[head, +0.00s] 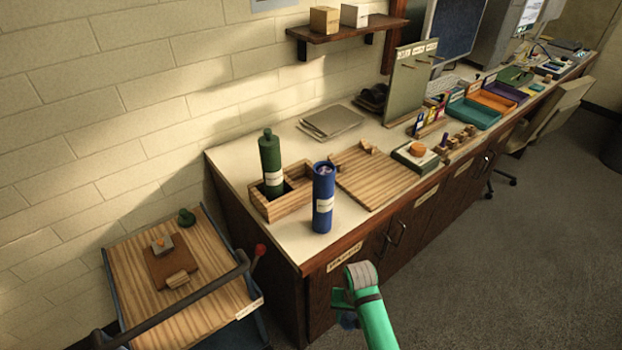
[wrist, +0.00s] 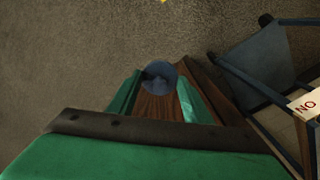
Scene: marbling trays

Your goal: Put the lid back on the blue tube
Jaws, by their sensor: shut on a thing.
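In the wrist view the blue lid (wrist: 159,75) sits between the fingertips of my gripper (wrist: 158,88), over a background of floor and brown wood.
A green tube (head: 270,162) stands in a wooden box (head: 262,208) beside the blue tube. A wooden board (head: 372,182) lies to the right. A cart (head: 205,314) with small items stands at lower left. The floor (head: 455,270) right of my arm is clear.

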